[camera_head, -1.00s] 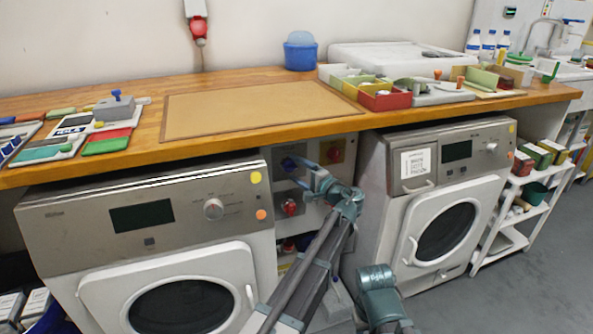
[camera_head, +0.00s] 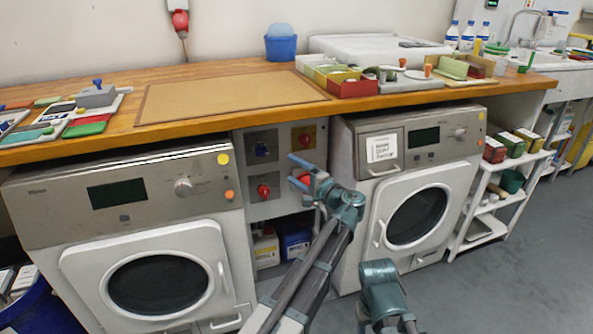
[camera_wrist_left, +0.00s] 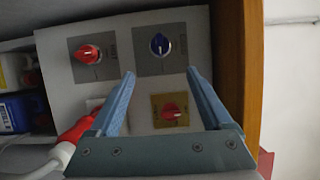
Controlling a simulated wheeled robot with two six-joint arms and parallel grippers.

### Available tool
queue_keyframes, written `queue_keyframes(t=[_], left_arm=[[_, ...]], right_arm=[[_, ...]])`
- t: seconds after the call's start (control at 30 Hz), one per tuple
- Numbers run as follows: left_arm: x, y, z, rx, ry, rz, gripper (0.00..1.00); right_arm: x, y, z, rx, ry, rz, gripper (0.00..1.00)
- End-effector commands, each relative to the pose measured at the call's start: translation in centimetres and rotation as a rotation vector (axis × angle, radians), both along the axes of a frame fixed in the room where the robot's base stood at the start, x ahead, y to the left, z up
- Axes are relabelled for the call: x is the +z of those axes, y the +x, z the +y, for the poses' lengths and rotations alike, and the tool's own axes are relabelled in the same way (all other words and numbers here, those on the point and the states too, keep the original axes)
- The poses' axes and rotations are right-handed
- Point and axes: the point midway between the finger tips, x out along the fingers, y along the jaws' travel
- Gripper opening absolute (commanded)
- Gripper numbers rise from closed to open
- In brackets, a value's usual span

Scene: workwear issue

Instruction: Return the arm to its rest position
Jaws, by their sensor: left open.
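My left gripper (camera_head: 300,171) is in front of the grey control panel (camera_head: 278,139) between the two washing machines. Its two blue fingers are apart with nothing between them, as the left wrist view (camera_wrist_left: 160,88) also shows. The panel carries a blue knob (camera_wrist_left: 159,45), a red knob on a grey plate (camera_wrist_left: 88,53) and a red knob on a yellow plate (camera_wrist_left: 171,111). A red plug with a white cable (camera_wrist_left: 78,130) is partly hidden behind the left finger. Another part of my own arms stands lower right; its fingers are not visible.
A wooden worktop (camera_head: 200,80) runs above the left washing machine (camera_head: 130,240) and right washing machine (camera_head: 410,190). A white shelf trolley (camera_head: 490,205) stands at the right. Bottles and a blue box (camera_head: 297,242) sit below the panel. Grey floor is free at the lower right.

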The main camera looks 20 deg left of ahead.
Motion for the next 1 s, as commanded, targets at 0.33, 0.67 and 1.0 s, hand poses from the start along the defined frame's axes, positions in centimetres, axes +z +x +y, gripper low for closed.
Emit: queue_keyframes(t=[0.33,0.67,1.0], left_arm=[[-2.4,-2.1,1.8,0.038,-0.112,0.025,0.83],[-15.7,-14.7,4.1,0.254,-0.799,0.186,0.83],[-21.3,-23.0,-1.1,0.368,-1.295,0.315,0.83]], right_arm=[[0.0,0.0,0.0,0.000,0.000,0.000,0.50],[0.0,0.0,0.0,0.000,0.000,0.000,0.50],[0.0,0.0,0.0,0.000,0.000,0.000,0.50]])
